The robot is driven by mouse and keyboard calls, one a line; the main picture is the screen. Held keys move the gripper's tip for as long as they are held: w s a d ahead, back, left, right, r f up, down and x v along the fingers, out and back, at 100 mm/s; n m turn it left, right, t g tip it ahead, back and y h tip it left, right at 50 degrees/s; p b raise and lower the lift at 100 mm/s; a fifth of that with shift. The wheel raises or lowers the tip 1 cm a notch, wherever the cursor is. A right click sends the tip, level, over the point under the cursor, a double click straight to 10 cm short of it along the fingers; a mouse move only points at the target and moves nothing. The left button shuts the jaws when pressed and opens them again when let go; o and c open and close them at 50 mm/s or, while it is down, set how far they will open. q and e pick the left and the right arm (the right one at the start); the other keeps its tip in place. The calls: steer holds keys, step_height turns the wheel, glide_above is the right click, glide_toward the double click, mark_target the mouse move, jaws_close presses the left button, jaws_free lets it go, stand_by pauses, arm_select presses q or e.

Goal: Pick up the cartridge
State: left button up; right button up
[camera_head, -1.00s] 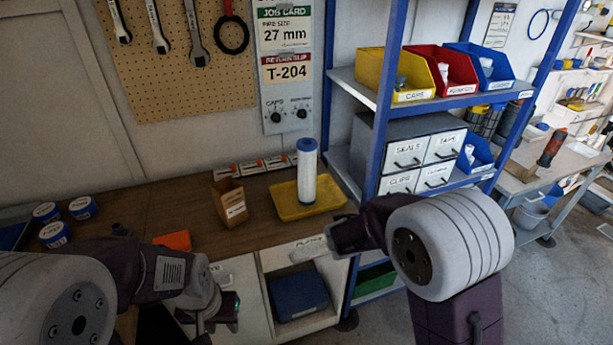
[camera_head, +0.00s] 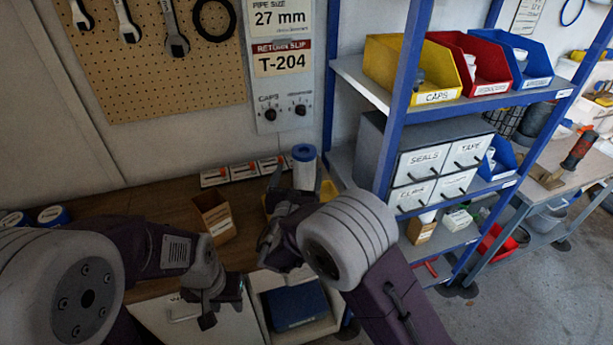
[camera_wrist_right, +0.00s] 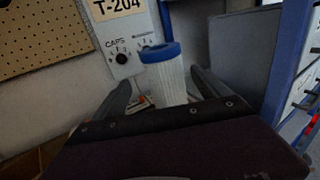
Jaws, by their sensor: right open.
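The cartridge (camera_head: 304,167) is a white cylinder with a blue ring cap. It stands upright at the yellow tray (camera_head: 328,190) on the wooden bench, its lower part hidden behind my right arm. My right gripper (camera_head: 279,190) is close in front of the cartridge, to its lower left in the head view. In the right wrist view the cartridge (camera_wrist_right: 164,75) shows between the two open fingers of my right gripper (camera_wrist_right: 164,88); I cannot tell whether they touch it. My left gripper (camera_head: 225,302) is low at the bench's front edge; its jaw state is unclear.
A brown cardboard box (camera_head: 214,217) stands left of the tray. A blue shelf rack (camera_head: 396,110) with bins and labelled drawers stands close on the right. Small boxes (camera_head: 243,171) line the wall behind the bench.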

steer(key=shift+w+d+r+p, duration=0.2)
steer(key=shift+w+r+p, duration=0.25)
steer(key=shift+w+r, duration=0.1)
steer(key=w, duration=0.3)
steer(key=shift+d+f, duration=0.35)
steer(key=shift+f, duration=0.05)
steer(key=w, duration=0.1)
steer(key=w+p, duration=0.1)
steer(key=w+d+p, duration=0.1)
steer(key=shift+w+r, duration=0.1)
steer(key=shift+r, duration=0.15)
steer(key=shift+w+f, duration=0.25)
steer(key=shift+w, duration=0.2)
steer(key=shift+s+r, duration=0.15)
steer(key=c, duration=1.4)
arm_select(q)
steer(key=r, duration=0.3)
steer(key=shift+s+r, duration=0.1)
steer(key=shift+s, duration=0.15)
arm_select(e)
jaws_close()
